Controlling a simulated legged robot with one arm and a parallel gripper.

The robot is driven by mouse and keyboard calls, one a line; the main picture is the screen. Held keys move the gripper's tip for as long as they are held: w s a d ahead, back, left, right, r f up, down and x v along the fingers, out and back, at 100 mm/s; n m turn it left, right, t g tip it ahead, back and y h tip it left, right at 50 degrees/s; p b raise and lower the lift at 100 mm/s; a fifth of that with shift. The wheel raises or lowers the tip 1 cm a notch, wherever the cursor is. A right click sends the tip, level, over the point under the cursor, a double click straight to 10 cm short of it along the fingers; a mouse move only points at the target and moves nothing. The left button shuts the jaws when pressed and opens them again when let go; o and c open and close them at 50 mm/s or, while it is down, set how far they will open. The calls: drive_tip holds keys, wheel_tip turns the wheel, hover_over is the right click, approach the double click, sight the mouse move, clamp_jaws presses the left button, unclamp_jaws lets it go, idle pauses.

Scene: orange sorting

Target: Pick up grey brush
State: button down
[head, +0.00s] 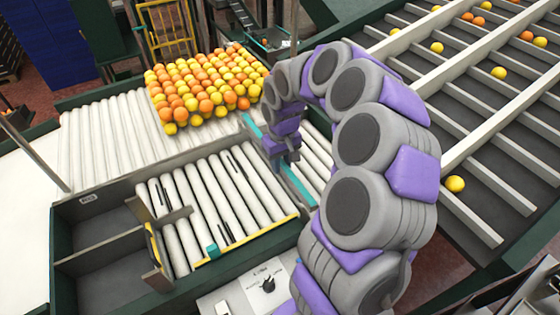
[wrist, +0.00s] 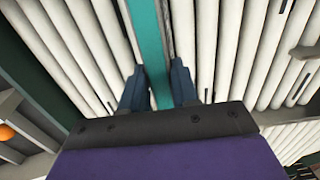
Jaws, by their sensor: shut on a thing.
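I cannot pick out a grey brush for certain in either view. My gripper (head: 287,162) is low over the rollers in the middle of the head view. In the wrist view its two dark blue-grey fingers (wrist: 157,70) stand on either side of a teal bar (wrist: 147,30). The gripper is shut on this bar. The teal bar also shows in the head view (head: 299,187), running diagonally between two roller beds. A thin grey edge runs along the bar's right side in the wrist view. The fingertips' contact with the bar is partly hidden.
White rollers (head: 205,195) lie on both sides of the bar. Oranges and yellow fruit (head: 205,85) are piled behind, at the upper left. A dark divided bin (head: 95,245) stands at the lower left. A slatted conveyor (head: 480,125) with scattered fruit fills the right.

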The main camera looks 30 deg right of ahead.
sight(298, 190)
drive_tip(key=s+a+r, duration=0.1)
drive_tip(key=s+a, duration=0.2)
drive_tip(key=s, duration=1)
drive_tip(key=shift+s+a+b, duration=0.4)
